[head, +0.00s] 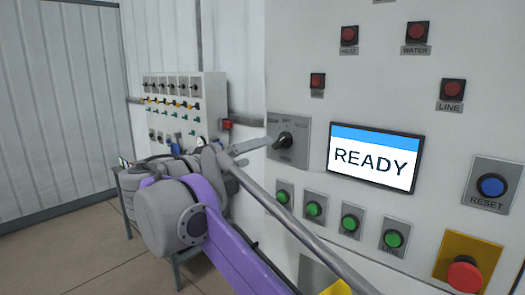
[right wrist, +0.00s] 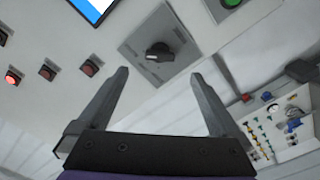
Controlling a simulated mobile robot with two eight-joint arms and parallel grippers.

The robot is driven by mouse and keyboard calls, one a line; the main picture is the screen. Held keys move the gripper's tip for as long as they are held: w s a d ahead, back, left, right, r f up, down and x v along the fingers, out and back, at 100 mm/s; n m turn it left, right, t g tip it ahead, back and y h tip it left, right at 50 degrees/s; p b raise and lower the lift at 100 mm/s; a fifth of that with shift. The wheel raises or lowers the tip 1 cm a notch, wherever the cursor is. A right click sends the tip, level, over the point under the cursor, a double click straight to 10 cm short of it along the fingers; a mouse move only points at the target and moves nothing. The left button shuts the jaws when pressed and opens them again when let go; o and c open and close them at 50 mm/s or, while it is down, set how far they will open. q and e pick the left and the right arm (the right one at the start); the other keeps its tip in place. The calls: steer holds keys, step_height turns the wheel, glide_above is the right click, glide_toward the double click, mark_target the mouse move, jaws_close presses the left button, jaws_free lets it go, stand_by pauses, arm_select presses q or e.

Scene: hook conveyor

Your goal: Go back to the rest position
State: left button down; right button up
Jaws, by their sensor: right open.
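My right gripper (head: 258,149) is in front of the left part of the control panel (head: 240,60), close to a dark rotary selector knob (head: 284,139) on a grey plate. In the right wrist view, the two fingers of my right gripper (right wrist: 160,75) are spread apart with nothing between them. The selector knob (right wrist: 159,52) shows just beyond the gap and looks apart from the fingertips. My purple and grey right arm reaches up from the bottom of the head view. My left gripper is not in view.
A screen (head: 374,157) reads READY. Several green buttons (head: 313,208) line up below it. A blue RESET button (head: 491,186) and a red mushroom button (head: 465,273) are at the right. A smaller switch panel (head: 174,105) stands behind at the left. Open floor (head: 75,250) lies left.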

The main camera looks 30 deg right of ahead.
steer(key=shift+s+a, duration=0.15)
steer(key=shift+a, duration=0.25)
steer(key=s+d+f+n+g+y, duration=0.15)
steer(key=s+f+y, duration=0.3)
steer(key=f, duration=0.85)
steer(key=s+d+f+n+g+y, duration=0.15)
steer(key=s+f+y, duration=0.3)
steer(key=f, duration=0.75)
steer(key=s+a+f+y, duration=0.2)
steer(key=s+f, duration=0.2)
steer(key=f, duration=0.3)
steer(key=s+a+f+n+t+y, duration=0.1)
steer(key=s+a+f+y, duration=0.2)
steer(key=f, duration=0.5)
steer(key=s+a+f+t+y, duration=0.1)
steer(key=s+a+f+y, duration=0.1)
steer(key=f, duration=0.5)
steer(key=s+a, duration=0.1)
steer(key=s, duration=0.1)
steer(key=shift+s+a+f+n+y, duration=0.15)
steer(key=shift+s+n+y, duration=0.15)
steer(key=shift+s, duration=0.1)
